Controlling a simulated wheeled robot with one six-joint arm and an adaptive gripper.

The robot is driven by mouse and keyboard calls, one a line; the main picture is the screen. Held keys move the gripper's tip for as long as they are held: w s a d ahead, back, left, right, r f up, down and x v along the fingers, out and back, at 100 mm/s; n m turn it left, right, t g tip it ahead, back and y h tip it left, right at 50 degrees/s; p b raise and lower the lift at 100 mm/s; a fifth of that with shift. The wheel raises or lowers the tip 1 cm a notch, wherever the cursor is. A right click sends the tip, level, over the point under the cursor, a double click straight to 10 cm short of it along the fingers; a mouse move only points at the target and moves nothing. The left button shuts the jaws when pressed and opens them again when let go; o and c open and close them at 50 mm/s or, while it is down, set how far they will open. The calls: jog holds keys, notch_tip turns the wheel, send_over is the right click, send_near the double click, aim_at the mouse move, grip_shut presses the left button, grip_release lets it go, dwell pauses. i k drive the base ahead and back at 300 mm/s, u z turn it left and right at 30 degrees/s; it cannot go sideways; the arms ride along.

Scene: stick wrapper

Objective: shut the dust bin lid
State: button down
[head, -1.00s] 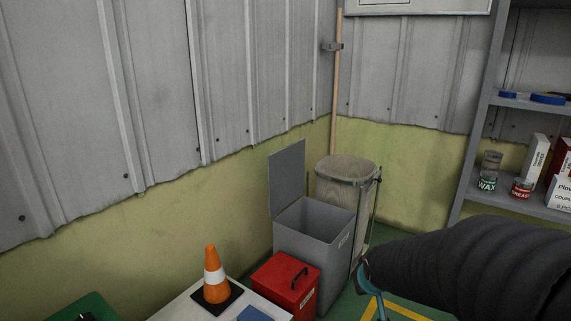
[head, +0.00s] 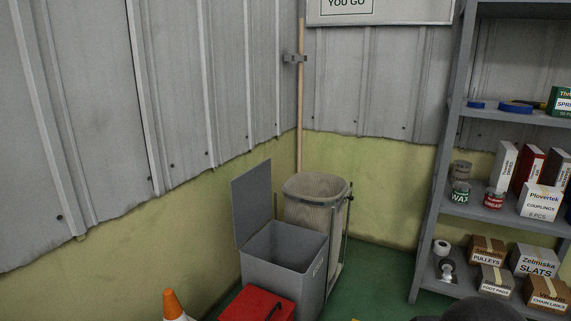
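The grey dust bin (head: 313,288) stands on the green floor near the wall corner. Its flat lid (head: 253,202) is raised and stands upright along the bin's left edge, so the bin's mouth is open. The upper part of the bin shows; its lower left is hidden behind a red box. My gripper is not in view. Only a dark, rounded part of my arm shows at the bottom edge on the right.
The red box (head: 252,304) with a dark handle is in front of the bin. Stocked shelves (head: 515,225) stand right. Green floor (head: 378,270) is clear between.

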aim_at(251, 191)
jog(key=z, duration=0.55)
jog(key=i, duration=1.35)
jog(key=u, duration=0.4)
